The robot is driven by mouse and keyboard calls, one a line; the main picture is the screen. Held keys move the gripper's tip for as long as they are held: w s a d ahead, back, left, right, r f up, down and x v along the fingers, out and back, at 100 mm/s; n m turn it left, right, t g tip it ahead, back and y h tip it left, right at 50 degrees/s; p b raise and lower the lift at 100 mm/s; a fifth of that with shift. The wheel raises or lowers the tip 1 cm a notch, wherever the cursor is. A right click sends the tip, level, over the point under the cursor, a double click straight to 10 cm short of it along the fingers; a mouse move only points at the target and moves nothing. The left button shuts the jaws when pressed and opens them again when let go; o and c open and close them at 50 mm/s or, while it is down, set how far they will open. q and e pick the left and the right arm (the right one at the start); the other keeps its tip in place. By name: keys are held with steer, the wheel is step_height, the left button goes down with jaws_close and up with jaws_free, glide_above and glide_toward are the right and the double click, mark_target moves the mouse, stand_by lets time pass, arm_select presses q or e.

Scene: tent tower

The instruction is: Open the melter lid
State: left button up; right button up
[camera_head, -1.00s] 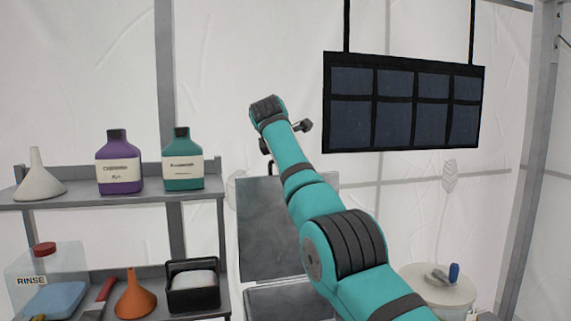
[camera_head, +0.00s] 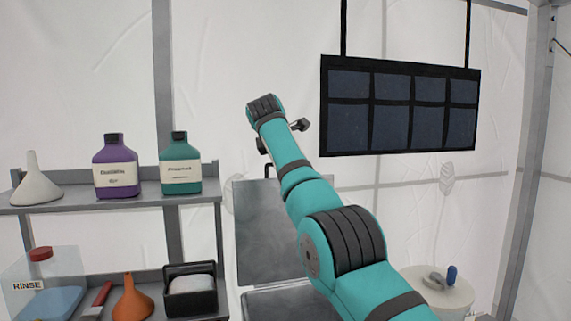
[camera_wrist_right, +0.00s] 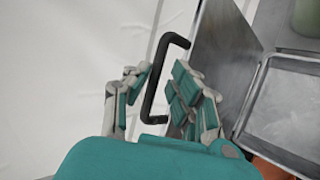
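The melter lid (camera_head: 265,230) is a grey panel standing raised and steep behind the melter body (camera_head: 290,303), partly hidden by my right arm. In the right wrist view the lid (camera_wrist_right: 220,50) stands beside the open, pale melter box (camera_wrist_right: 285,105). A black bar handle (camera_wrist_right: 172,45) juts from the lid's edge. My right gripper (camera_wrist_right: 160,90) is open, its fingers on either side of the handle; I cannot tell whether they touch it. In the head view its fingers are hidden by the arm. My left gripper is not in view.
At left, a grey shelf holds a white funnel (camera_head: 36,185), a purple bottle (camera_head: 116,168) and a green bottle (camera_head: 180,168). Below are a rinse jug (camera_head: 40,275), an orange funnel (camera_head: 132,300) and a black caddy (camera_head: 190,290). A dark panel (camera_head: 400,105) hangs upper right; a round container (camera_head: 440,295) stands lower right.

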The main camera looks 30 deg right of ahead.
steer(key=shift+w+f, duration=0.1)
steer(key=shift+f, duration=0.2)
steer(key=shift+r, duration=0.15)
steer(key=v, duration=1.2)
stand_by(0.4)
